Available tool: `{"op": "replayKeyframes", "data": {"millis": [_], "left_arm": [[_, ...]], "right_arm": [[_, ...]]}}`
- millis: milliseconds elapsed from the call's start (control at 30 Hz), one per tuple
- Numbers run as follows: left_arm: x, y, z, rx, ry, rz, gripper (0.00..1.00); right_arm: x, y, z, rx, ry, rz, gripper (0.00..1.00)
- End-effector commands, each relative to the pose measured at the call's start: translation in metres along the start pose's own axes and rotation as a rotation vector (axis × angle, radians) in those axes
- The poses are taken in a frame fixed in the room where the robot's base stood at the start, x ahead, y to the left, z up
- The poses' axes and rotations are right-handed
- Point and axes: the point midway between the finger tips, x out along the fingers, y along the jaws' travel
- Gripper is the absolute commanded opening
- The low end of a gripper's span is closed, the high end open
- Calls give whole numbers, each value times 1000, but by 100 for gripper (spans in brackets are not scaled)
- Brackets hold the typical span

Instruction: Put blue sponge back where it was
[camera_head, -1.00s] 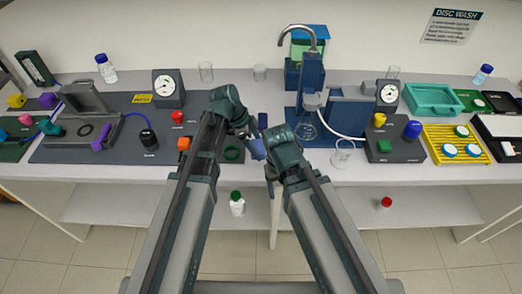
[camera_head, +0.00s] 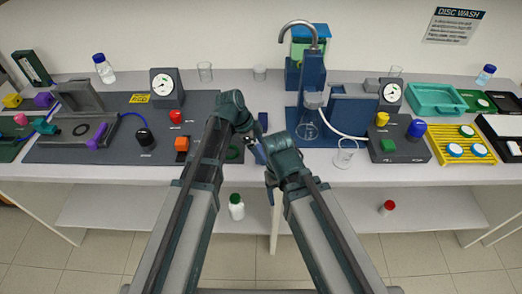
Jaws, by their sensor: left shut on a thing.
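My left gripper (camera_head: 254,145) is over the bench's front edge, near the middle. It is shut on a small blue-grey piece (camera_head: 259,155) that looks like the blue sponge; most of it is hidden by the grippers. My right gripper (camera_head: 271,176) is close beside it, just in front of the bench edge. Its fingers are small and partly hidden, so I cannot tell whether they are open. A dark blue upright piece (camera_head: 262,121) shows just behind the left gripper on the bench; I cannot tell what it is.
The blue wash stand with tap (camera_head: 312,80) and a flask (camera_head: 308,128) stand behind the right arm. The grey panel (camera_head: 100,150) lies left. A white bottle (camera_head: 236,207) stands on the lower shelf.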

Motion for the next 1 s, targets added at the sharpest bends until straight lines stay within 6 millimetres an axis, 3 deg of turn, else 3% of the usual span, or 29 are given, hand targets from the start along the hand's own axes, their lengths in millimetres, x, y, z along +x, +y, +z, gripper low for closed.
{"op": "replayKeyframes", "data": {"millis": [67, 100, 133, 567, 767, 1000], "left_arm": [[3, 0, 2, 0, 0, 0, 47], [4, 0, 2, 0, 0, 0, 93], [3, 0, 1, 0, 0, 0, 98], [-3, 0, -1, 0, 0, 0, 100], [-21, 0, -2, 0, 0, 0, 100], [-58, 0, -3, -2, 0, -1, 100]], "right_arm": [[4, 0, 0, 0, 0, 0, 71], [4, 0, 0, 0, 0, 0, 71], [3, 0, 0, 0, 0, 0, 71], [-3, 0, 0, 0, 0, 0, 71], [-20, 2, 1, 0, 0, 0, 71], [-54, 5, 3, 0, 0, 0, 71]]}}
